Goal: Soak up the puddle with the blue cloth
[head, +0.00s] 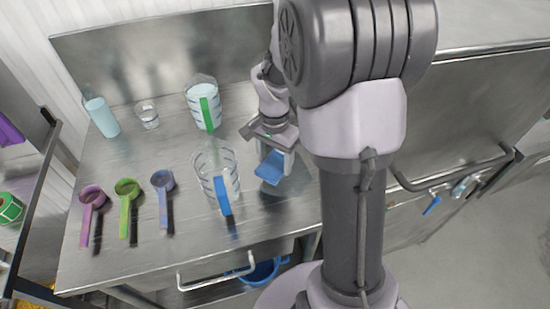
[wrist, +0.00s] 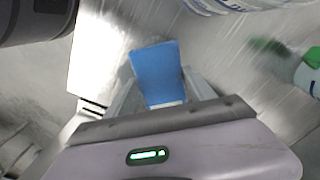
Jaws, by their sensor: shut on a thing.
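The blue cloth (head: 270,168) is between the fingers of my gripper (head: 277,155), over the steel counter (head: 150,240) to the right of the blue-handled jug. In the wrist view the cloth (wrist: 157,70) sticks out flat past the fingertips of my gripper (wrist: 160,92), which is shut on it. The cloth looks close to the counter top; I cannot tell whether it touches. I cannot make out the puddle clearly against the shiny steel, and the cloth and my arm hide part of the counter there.
A measuring jug with a blue handle (head: 222,196) stands just left of the cloth. Behind it is a filled jug with a green handle (head: 205,104).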

